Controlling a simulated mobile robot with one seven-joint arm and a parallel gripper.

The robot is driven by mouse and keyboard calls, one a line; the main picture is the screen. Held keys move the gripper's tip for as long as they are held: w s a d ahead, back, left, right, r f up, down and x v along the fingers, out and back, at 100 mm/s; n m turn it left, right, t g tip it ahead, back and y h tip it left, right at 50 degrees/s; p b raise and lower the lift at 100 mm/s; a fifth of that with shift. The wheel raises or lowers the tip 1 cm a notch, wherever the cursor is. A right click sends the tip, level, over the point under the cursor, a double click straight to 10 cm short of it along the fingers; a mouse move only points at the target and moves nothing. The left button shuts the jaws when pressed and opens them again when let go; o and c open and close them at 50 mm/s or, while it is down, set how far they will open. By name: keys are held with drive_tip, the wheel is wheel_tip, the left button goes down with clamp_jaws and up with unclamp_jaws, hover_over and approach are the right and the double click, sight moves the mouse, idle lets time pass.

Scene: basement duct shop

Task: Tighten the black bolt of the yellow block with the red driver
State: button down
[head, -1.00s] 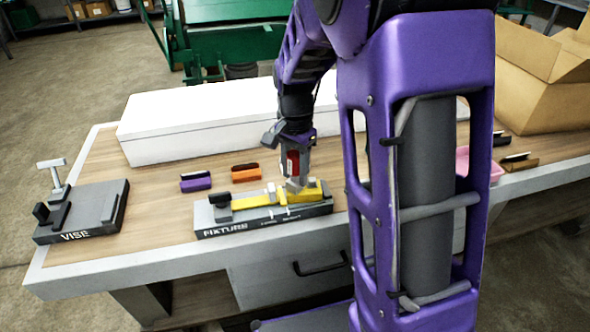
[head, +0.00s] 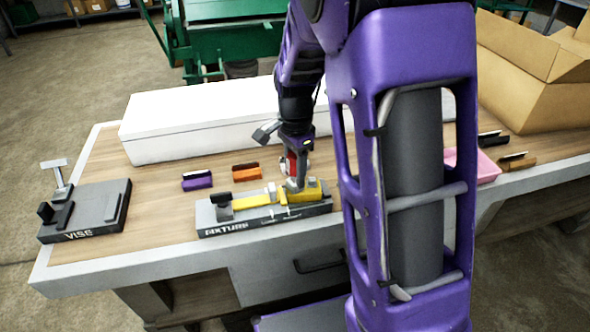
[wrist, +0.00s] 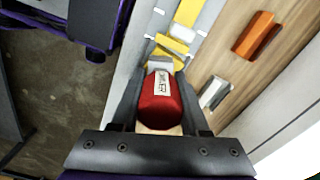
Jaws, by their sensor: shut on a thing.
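My gripper (head: 297,160) points down over the right part of the fixture and is shut on the red driver (wrist: 162,105), whose red handle sits between the two fingers in the wrist view. The driver's grey lower end reaches down to the yellow block (head: 303,196). The yellow block lies on the grey fixture (head: 262,222), and some of its yellow shows past the driver in the wrist view (wrist: 165,54). The black bolt cannot be seen; the driver and gripper cover that spot. I cannot tell whether the driver tip sits in it.
A purple block (head: 197,180) and an orange block (head: 246,172) lie behind the fixture. A long white box (head: 200,128) stands behind them. A vise (head: 85,212) is at the left, a pink tray (head: 487,170) and a cardboard box (head: 530,105) at the right.

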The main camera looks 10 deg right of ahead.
drive_tip(key=shift+m+p, duration=0.7)
drive_tip(key=shift+m, duration=0.7)
drive_tip(key=shift+r+m+p, duration=0.1)
drive_tip(key=shift+m+p, duration=0.3)
drive_tip(key=shift+m, duration=0.1)
drive_tip(key=shift+m+p, duration=0.35)
drive_tip(key=shift+m, duration=0.25)
drive_tip(key=shift+m+p, duration=0.45)
drive_tip(key=shift+m, duration=0.35)
drive_tip(key=shift+m, duration=0.4)
drive_tip(key=shift+n, duration=0.9)
drive_tip(key=shift+r, duration=2.45)
